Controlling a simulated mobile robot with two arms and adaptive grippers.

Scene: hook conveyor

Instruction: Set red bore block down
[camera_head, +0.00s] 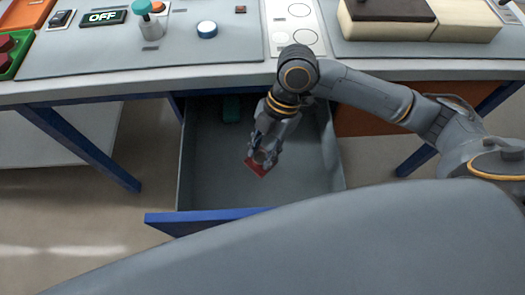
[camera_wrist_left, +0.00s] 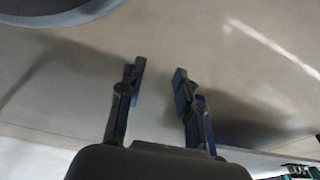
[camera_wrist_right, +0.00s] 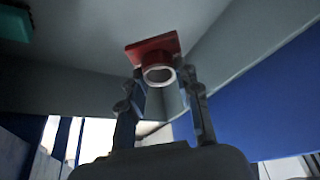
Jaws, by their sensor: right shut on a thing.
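The red bore block (camera_head: 257,167) is a red square plate with a round collar and a pale bore. My right gripper (camera_head: 264,152) is shut on it, inside the open drawer (camera_head: 211,165). In the right wrist view the block (camera_wrist_right: 153,50) sits between the fingertips of the gripper (camera_wrist_right: 160,80), with its plate facing away from the wrist. I cannot tell whether the block touches the drawer floor. My left gripper (camera_wrist_left: 158,75) is open and empty above bare floor in the left wrist view. It is not in the head view.
A teal object (camera_head: 231,108) lies at the back of the drawer, and shows in the right wrist view (camera_wrist_right: 15,22). The blue drawer front (camera_head: 205,218) stands out from the table. The table (camera_head: 180,60) above holds an OFF sign (camera_head: 103,17) and several parts. Much drawer floor is clear.

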